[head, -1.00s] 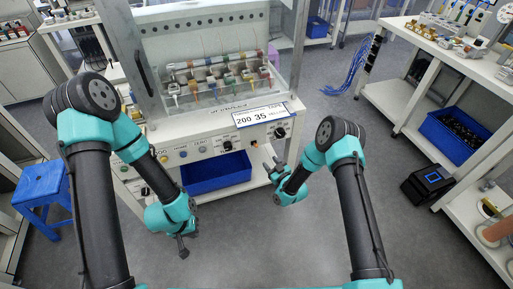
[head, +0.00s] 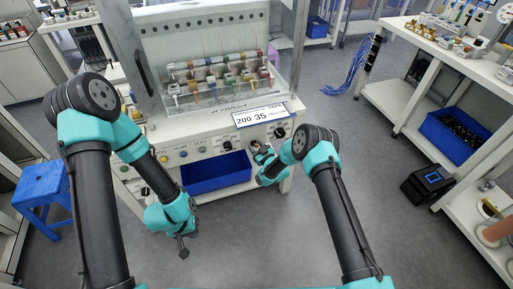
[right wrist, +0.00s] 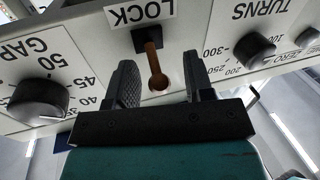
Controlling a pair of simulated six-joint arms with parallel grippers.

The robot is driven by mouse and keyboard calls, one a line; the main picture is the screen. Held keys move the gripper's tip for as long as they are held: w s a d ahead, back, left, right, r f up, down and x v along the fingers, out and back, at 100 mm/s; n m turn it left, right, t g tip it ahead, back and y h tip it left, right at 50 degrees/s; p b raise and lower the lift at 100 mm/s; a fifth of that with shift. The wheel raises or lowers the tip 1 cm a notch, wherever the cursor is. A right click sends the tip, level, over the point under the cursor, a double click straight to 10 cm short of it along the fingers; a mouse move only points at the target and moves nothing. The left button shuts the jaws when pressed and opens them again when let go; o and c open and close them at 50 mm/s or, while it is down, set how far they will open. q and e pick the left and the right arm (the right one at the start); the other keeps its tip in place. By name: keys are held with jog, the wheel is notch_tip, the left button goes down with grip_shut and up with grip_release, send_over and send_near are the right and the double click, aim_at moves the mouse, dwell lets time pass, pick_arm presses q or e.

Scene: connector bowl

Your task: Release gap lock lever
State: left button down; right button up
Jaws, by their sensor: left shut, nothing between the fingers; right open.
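In the head view my right gripper (head: 262,157) is at the panel's lower right and hides the lever. My left gripper (head: 183,247) is shut and empty, low in front of the machine's left side.
The GAP knob (right wrist: 40,98) and the TURNS knob (right wrist: 254,50) flank the lever. A blue bin (head: 215,173) sits below the panel. A blue stool (head: 42,185) stands at left. Shelves (head: 470,170) stand at right.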

grip_shut()
jog(key=shift+w+a+r+g+h, duration=0.1)
jog(key=shift+w+r+g+h, duration=0.1)
jog(key=shift+r+g+h, duration=0.45)
jog(key=shift+f, duration=0.1)
dwell(0.3)
jog(key=shift+c, duration=1.2)
grip_release()
jog(key=shift+o, duration=1.2)
jog(key=shift+f, duration=0.1)
jog(key=shift+s, duration=0.1)
jog(key=v, duration=1.7)
jog(key=shift+d, duration=0.3)
